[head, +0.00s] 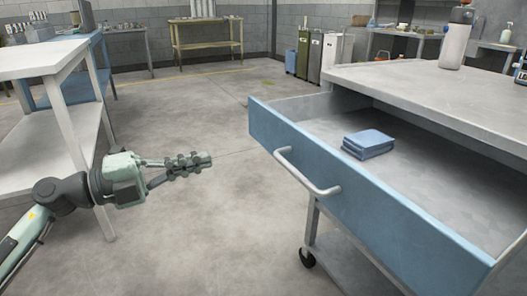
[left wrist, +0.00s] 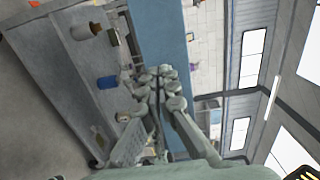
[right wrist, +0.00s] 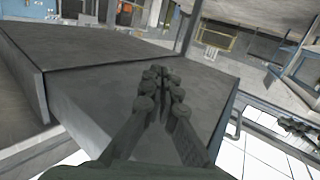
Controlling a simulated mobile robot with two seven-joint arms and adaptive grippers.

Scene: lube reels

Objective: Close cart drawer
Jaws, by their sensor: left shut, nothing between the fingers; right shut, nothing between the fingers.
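The cart drawer (head: 360,205) has a blue front and stands pulled out from the grey-topped cart (head: 430,85). Its pale bar handle (head: 305,172) is on the front. A folded blue cloth (head: 368,143) lies inside. My left gripper (head: 207,160) is shut and empty, left of the drawer front and apart from the handle. It also shows shut in the left wrist view (left wrist: 165,72). My right gripper (right wrist: 162,75) is shut and empty in the right wrist view, in front of grey surfaces that look like the cart and drawer; its distance from them is unclear. It is outside the head view.
A grey-topped workbench (head: 40,57) stands at the left, near my left arm. A bottle (head: 456,38) stands on the cart top. A caster (head: 307,257) shows under the cart. Bins (head: 320,55) and tables are at the back. The floor between workbench and drawer is clear.

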